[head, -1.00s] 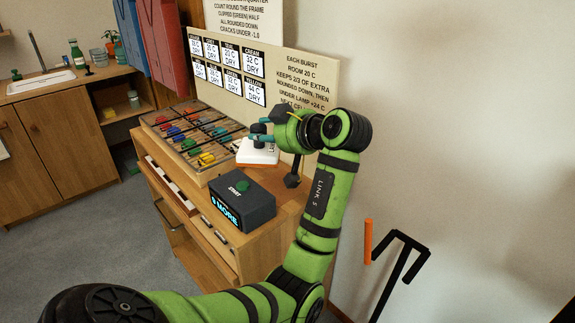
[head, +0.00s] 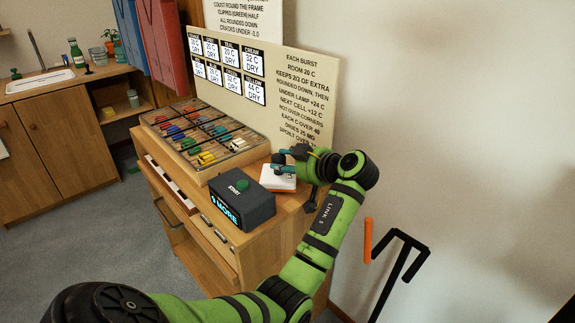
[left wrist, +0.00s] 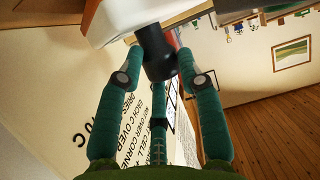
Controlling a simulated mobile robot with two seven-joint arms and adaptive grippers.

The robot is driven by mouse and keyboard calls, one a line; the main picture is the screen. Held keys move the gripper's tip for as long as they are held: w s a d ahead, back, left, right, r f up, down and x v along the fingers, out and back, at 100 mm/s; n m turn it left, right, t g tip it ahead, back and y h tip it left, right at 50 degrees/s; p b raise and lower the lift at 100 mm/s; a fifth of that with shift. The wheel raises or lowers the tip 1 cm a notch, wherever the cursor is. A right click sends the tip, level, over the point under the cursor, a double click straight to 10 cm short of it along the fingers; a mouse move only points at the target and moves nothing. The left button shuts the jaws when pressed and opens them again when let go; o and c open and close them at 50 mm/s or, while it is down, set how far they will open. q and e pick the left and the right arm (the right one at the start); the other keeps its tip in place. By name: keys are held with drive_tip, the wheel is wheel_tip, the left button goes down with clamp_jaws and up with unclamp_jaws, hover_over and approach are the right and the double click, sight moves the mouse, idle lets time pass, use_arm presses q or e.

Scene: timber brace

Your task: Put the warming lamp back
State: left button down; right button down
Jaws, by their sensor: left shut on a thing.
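The warming lamp (head: 277,180) is a white, flat, square-looking body with an orange lower edge and a black knob on top. In the head view it is over the right end of the wooden cabinet top, just right of the dark control box. My left gripper (head: 280,165) is shut on its black knob. In the left wrist view the two green fingers sit on either side of the black knob (left wrist: 157,52), with the white body (left wrist: 115,18) beyond. I cannot tell whether the lamp touches the cabinet top. My right gripper is not in view.
A wooden tray (head: 235,160) with a wire grid and several coloured blocks lies left of the lamp. The dark control box (head: 245,205) has a green START button and a lit display. A sign board (head: 312,115) stands behind. A black and orange frame (head: 400,262) is at right.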

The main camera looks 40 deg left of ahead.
use_arm(q)
drive_tip(key=shift+w+f, duration=0.25)
drive_tip(key=shift+f, duration=0.15)
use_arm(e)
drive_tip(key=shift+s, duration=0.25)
use_arm(q)
drive_tip(key=shift+f, duration=0.15)
drive_tip(key=c, duration=0.9)
unclamp_jaws()
drive_tip(key=shift+o, duration=0.6)
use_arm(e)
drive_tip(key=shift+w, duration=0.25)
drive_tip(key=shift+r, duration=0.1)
